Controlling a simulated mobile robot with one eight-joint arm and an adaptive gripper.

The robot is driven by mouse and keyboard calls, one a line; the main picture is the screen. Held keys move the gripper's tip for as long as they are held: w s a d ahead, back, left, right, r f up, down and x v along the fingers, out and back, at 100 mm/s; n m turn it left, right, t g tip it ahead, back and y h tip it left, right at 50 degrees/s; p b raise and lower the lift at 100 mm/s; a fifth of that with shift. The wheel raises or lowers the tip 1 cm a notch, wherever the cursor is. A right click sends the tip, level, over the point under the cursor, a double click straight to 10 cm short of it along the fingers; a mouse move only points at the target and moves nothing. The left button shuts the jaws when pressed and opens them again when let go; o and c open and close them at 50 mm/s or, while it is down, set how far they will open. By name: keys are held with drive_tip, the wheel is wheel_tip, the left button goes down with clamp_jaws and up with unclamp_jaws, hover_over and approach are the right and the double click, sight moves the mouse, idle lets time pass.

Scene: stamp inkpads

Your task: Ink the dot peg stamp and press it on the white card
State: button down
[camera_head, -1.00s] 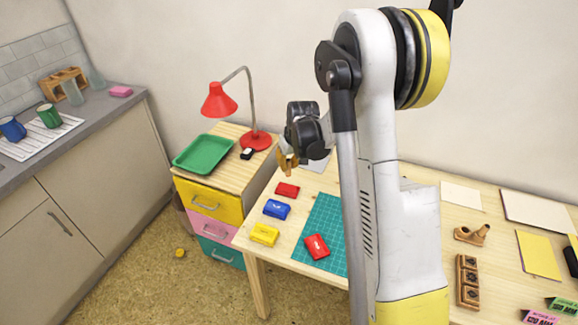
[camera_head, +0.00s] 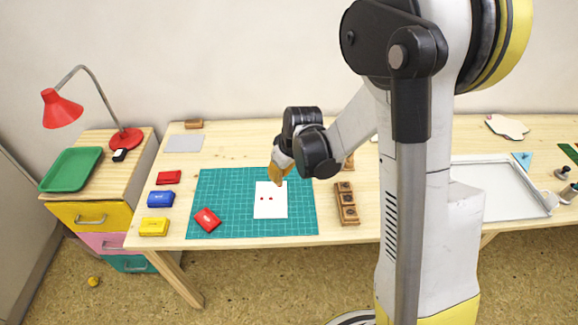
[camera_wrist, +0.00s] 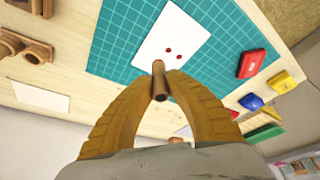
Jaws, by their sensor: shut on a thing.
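The white card (camera_head: 270,209) lies on the teal cutting mat (camera_head: 230,182) and bears two small red dots side by side. It also shows in the wrist view (camera_wrist: 190,30). My gripper (camera_head: 277,180) hangs over the far part of the card. In the wrist view my gripper (camera_wrist: 160,82) is shut on the slim wooden dot peg stamp (camera_wrist: 158,67), whose end points towards the card. I cannot tell whether the stamp touches the card. A red inkpad (camera_head: 207,219) lies tilted on the mat's left part. Red (camera_head: 169,177), blue (camera_head: 160,198) and yellow (camera_head: 154,227) inkpads lie left of the mat.
A wooden block with several compartments (camera_head: 346,203) stands right of the mat. A grey sheet (camera_head: 184,142) and a small wooden piece (camera_head: 193,124) lie at the back left. A white frame (camera_head: 500,188) is at right.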

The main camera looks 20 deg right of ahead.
sight(281, 184)
drive_tip(key=shift+s+d+f, duration=0.1)
drive_tip(key=shift+s, duration=0.05)
drive_tip(key=shift+f+b, duration=0.75)
drive_tip(key=shift+f, duration=0.2)
drive_tip(key=shift+f+b, duration=1.4)
drive_tip(key=shift+f, duration=0.6)
drive_tip(key=shift+f+b, duration=0.6)
drive_tip(key=shift+b, duration=0.05)
drive_tip(key=shift+r, duration=0.2)
drive_tip(key=shift+r+p, duration=0.35)
drive_tip(key=shift+r, duration=0.1)
drive_tip(key=shift+r+p, duration=2.05)
drive_tip(key=shift+r, duration=0.75)
